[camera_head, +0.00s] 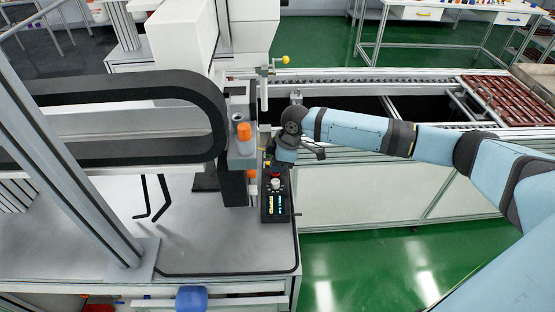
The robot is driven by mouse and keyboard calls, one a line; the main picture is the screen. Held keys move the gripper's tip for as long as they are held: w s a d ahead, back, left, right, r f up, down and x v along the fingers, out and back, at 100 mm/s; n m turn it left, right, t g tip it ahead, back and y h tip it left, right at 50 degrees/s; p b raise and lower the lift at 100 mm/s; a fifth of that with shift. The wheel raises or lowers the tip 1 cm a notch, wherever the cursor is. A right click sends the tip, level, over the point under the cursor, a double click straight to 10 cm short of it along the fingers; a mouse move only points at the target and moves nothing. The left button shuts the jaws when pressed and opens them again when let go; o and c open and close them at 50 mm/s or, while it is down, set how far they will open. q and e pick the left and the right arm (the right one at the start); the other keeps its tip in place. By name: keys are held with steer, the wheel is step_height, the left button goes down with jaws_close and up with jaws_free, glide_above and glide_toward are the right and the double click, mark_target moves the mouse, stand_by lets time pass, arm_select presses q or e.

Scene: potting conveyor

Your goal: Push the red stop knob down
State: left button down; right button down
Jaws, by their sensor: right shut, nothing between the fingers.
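The red stop knob (275,174) shows as a small red spot at the far end of a black control box (271,210), which stands at the right edge of the grey worktop. The box also carries a pale knob (275,184) and small lit marks. My right arm comes in from the right, and my right gripper (278,165) points down just beyond and above the red knob. It is shut and empty. The gripper partly covers the area around the knob, and I cannot tell whether it touches it. My left gripper is not in view.
A grey post with an orange cap (244,131) stands just left of the control box. A black curved guide (130,90) spans the left. A conveyor (360,80) runs behind, with brown racks (510,100) at right. Green floor lies right of the worktop.

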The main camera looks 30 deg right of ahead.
steer(key=shift+r+p, duration=0.45)
steer(key=shift+p, duration=0.1)
step_height(320, 180, up, 4)
steer(key=p, duration=0.4)
steer(key=shift+f, duration=0.2)
steer(key=b+v, duration=0.1)
steer(key=v, duration=0.8)
steer(key=shift+r, duration=0.25)
steer(key=shift+s+d, duration=0.1)
steer(key=shift+d, duration=0.05)
